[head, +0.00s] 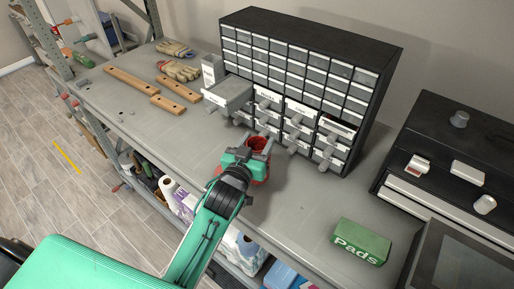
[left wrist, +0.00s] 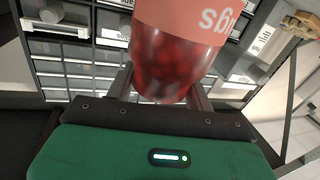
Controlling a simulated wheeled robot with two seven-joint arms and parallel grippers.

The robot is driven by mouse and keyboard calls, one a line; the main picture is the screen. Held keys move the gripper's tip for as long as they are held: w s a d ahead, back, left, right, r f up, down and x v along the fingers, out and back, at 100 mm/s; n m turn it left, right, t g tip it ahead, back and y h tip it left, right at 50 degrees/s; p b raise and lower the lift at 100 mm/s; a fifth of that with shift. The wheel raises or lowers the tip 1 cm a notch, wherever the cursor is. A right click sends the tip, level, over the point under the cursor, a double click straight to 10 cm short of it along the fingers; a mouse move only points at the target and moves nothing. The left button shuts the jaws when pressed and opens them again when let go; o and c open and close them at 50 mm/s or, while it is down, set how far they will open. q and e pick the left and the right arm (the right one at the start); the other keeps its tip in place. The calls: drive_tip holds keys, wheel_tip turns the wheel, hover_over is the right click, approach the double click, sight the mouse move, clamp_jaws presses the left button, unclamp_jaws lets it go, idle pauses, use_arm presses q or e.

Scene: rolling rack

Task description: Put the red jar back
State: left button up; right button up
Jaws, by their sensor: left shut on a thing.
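The red jar (head: 259,144) is in my left gripper (head: 250,161), in front of the drawer cabinet near the front edge of the workbench (head: 190,140). The gripper covers much of the jar in the head view. In the left wrist view the jar (left wrist: 172,65) stands between the two fingers, with dark red contents and a pale red label whose letters show upside down. Whether its base touches the bench is hard to tell. My right gripper is not in view.
The black drawer cabinet (head: 375,58) has a large grey drawer (head: 230,93) pulled out at left and several small drawers partly out. Wooden bars (head: 130,82) and gloves (head: 178,70) lie at left. A green Pads box (head: 361,241) and black toolbox (head: 440,130) are at right.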

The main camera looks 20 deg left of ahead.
use_arm(q)
wheel_tip(320, 180, down, 2)
drive_tip(key=shift+f, duration=0.45)
drive_tip(key=shift+f, duration=0.15)
drive_tip(key=o, duration=1.3)
drive_tip(key=shift+o, duration=0.2)
drive_tip(key=s+a+b, duration=0.1)
drive_tip(key=s+b, duration=0.3)
drive_tip(key=s, duration=0.8)
drive_tip(key=shift+r, duration=0.3)
